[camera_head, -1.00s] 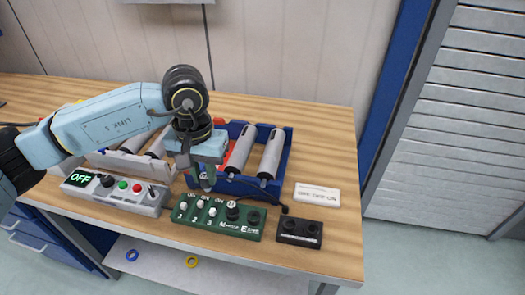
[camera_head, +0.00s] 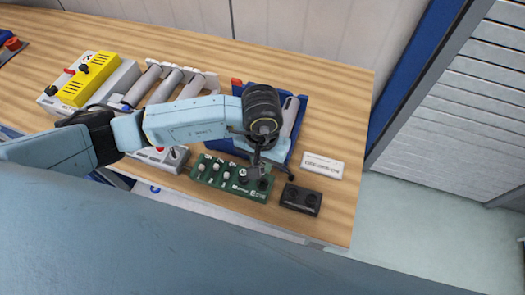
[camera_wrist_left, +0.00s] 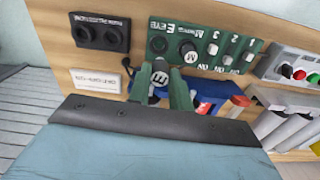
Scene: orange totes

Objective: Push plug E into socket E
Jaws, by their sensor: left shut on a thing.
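Plug E (camera_wrist_left: 160,80), a dark round plug with a white E on its top, is between the fingers of my left gripper (camera_wrist_left: 162,92), which is shut on it. In the head view the left gripper (camera_head: 258,165) hangs over the right part of the green board (camera_head: 210,182). Socket E (camera_wrist_left: 158,44) is a dark round fitting at that end of the board, which also shows in the wrist view (camera_wrist_left: 218,68). The plug appears apart from the socket; its height above the board is unclear. The plug's underside is hidden. My right gripper is not in view.
A black plug marked M (camera_wrist_left: 188,52) stands on the board beside socket E. A black two-hole block (camera_head: 301,199) and a white label plate (camera_head: 322,166) are to the right. Switch boxes stand to the left.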

